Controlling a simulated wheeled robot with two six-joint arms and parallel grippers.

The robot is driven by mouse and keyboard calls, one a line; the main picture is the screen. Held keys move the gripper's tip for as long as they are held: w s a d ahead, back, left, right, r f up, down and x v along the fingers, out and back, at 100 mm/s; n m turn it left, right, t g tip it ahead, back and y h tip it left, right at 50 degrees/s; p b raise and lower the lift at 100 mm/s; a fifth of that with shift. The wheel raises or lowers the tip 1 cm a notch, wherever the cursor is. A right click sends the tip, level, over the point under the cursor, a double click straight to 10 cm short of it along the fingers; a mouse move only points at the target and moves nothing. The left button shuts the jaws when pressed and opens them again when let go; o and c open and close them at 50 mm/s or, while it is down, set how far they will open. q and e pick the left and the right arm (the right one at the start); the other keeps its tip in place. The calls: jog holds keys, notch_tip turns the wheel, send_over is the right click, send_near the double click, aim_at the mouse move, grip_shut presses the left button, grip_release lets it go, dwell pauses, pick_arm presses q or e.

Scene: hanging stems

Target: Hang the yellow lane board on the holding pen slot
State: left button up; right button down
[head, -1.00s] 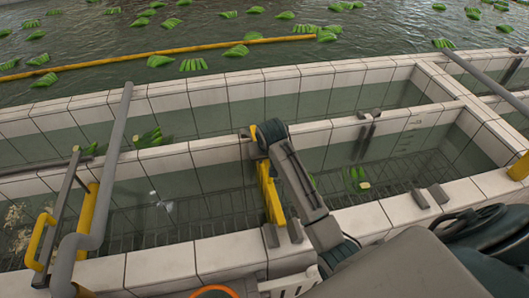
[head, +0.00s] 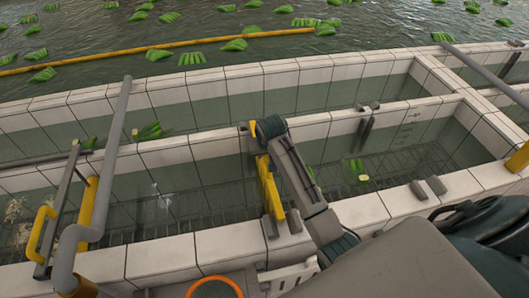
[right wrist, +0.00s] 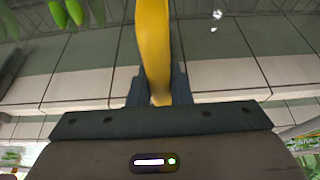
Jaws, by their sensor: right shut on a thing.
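The yellow lane board (head: 268,185) stretches across the near water channel, from the middle wall to the near wall. Its near end is close to a pair of grey brackets (head: 293,221) on the near wall; I cannot tell whether it is seated between them. My right gripper (right wrist: 158,92) is shut on the yellow board (right wrist: 153,45), seen in the right wrist view. In the head view, my right arm partly hides the board and the grip. Another grey bracket pair (head: 437,185) on the near wall to the right is empty. My left gripper is not in view.
Grey pipes (head: 110,150) and a yellow handle (head: 42,232) stand at the left. Green bunches float in the channels, including one near the middle wall (head: 148,132) and one right of my arm (head: 358,170). A yellow floating boom (head: 150,50) lies in the open water behind.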

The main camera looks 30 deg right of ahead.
jog(key=shift+f, duration=0.25)
grip_release()
dwell(0.5)
jog(key=shift+p+v, duration=0.35)
jog(key=shift+v, duration=4.7)
